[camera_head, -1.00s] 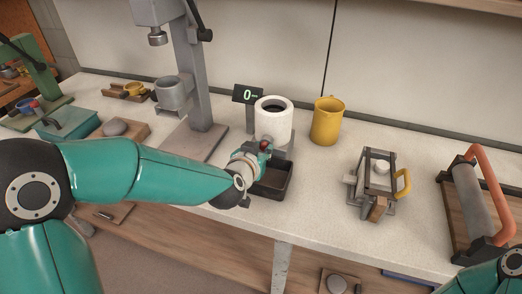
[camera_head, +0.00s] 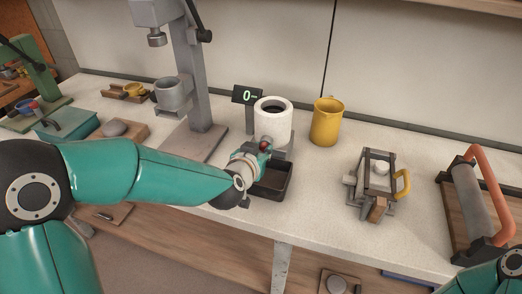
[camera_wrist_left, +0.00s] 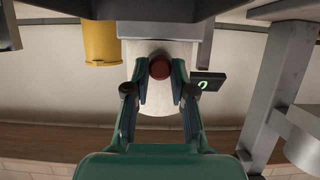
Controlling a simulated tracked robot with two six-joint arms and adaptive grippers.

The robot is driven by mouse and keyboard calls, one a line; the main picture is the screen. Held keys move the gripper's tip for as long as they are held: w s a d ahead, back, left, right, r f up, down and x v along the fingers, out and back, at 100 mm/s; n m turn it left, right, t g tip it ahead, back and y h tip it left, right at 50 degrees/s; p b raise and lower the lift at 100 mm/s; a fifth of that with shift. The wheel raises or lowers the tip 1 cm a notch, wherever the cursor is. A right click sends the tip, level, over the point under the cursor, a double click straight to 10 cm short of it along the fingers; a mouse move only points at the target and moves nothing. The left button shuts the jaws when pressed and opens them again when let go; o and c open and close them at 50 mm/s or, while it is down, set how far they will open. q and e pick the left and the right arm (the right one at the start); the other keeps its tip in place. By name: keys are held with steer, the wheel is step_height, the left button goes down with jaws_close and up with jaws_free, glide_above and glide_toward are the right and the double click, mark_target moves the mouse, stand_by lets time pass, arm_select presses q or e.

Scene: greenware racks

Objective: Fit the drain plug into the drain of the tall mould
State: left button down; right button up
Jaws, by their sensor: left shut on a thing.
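The tall mould (camera_head: 272,126) is a white cylinder with a dark open top, standing on a grey stand behind a black tray. My left gripper (camera_head: 264,152) is at its lower front, shut on the small red drain plug (camera_head: 265,145). In the left wrist view, the red plug (camera_wrist_left: 160,67) sits between the two teal fingertips (camera_wrist_left: 160,76), in front of the white mould wall (camera_wrist_left: 155,108). The plug and fingers cover the drain, and I cannot tell whether the plug touches it. My right gripper is out of view.
The black tray (camera_head: 270,194) lies just below my left gripper. A small display (camera_head: 246,95) stands left of the mould and a yellow jug (camera_head: 327,122) to its right. A grey press column (camera_head: 190,75) rises at left; a strapped mould (camera_head: 378,176) stands at right.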

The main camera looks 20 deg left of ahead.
arm_select(q)
steer(key=c, duration=0.9)
jaws_free()
steer(key=o, duration=0.5)
steer(key=shift+s+r, duration=0.1)
steer(key=shift+s, duration=0.1)
steer(key=shift+v, duration=2.75)
